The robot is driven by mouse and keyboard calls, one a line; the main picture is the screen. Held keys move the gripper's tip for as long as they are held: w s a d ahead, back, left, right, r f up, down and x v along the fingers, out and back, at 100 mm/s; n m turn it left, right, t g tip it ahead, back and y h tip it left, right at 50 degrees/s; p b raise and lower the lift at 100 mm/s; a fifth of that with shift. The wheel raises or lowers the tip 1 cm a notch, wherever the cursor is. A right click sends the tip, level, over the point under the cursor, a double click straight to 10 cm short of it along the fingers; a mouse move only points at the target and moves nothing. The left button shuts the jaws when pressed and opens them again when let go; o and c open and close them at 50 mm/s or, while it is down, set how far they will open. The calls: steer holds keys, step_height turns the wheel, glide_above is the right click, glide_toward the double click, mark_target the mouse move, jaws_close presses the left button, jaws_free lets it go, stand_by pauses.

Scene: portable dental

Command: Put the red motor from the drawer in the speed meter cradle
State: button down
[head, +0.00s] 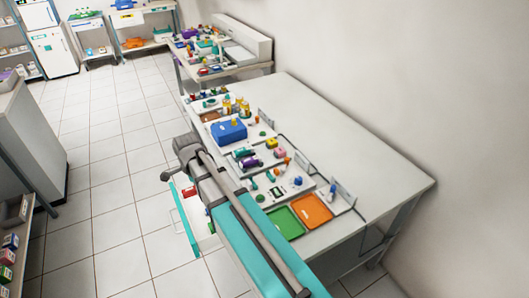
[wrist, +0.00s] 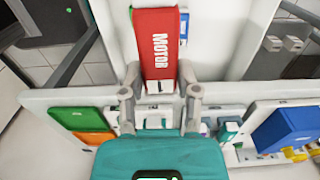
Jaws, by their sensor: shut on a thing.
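The red motor (wrist: 159,45), a red block with white "MOTOR" lettering, lies between my fingers in the wrist view. My gripper (wrist: 160,90) is shut on its near end. White drawer surfaces show on both sides of the motor. In the head view the pulled-out drawer (head: 184,218) has a teal front and sits below the table's left edge. A small red patch (head: 189,191) shows in it beside my arm, which hides my fingers there. I cannot single out the speed meter cradle among the small stations on the table.
The white table (head: 365,165) holds a green tray (head: 285,222), an orange tray (head: 311,210), a blue box (head: 229,130) and several small coloured parts along its left side. Its right side is bare. A grey counter (head: 30,140) stands at left, with open tiled floor between.

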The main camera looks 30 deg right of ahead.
step_height(320, 180, up, 19)
steer(key=p, duration=1.7)
steer(key=shift+f, duration=0.15)
